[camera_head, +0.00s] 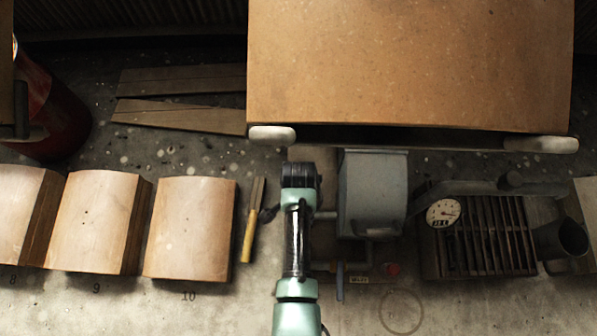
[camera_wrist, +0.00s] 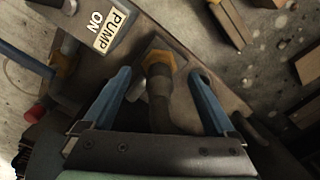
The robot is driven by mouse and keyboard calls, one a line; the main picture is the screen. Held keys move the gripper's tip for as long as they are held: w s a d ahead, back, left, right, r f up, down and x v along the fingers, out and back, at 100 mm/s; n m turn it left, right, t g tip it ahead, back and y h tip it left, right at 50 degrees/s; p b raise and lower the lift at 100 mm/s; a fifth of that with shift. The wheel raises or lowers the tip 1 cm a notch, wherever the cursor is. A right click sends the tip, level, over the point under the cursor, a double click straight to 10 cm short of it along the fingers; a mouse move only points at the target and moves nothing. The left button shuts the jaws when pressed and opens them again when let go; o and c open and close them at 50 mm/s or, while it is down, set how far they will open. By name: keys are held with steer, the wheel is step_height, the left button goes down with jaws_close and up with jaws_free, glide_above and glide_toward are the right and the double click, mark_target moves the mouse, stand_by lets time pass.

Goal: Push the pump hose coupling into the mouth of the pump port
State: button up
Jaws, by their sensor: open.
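In the wrist view my gripper (camera_wrist: 160,77) is open, its two blue fingers apart on either side of a dark hose (camera_wrist: 160,105). The hose ends at a brass-coloured hex fitting (camera_wrist: 158,58) just beyond the fingertips. The fingers do not appear to touch the hose. I cannot tell which part of the fitting is coupling and which is port, or whether they are joined. A second brass-coloured fitting (camera_wrist: 66,60) sits on a pipe at the left. In the head view the grey pump housing (camera_head: 372,195) stands right of my arm, which hides the hose and gripper.
A yellow-handled tool (camera_head: 248,232) and numbered wooden blocks (camera_head: 190,230) lie left. A gauge (camera_head: 443,212) and grate (camera_head: 480,245) stand right. A large brown panel (camera_head: 410,65) overhangs behind.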

step_height(320, 180, up, 13)
steer(key=p, duration=0.9)
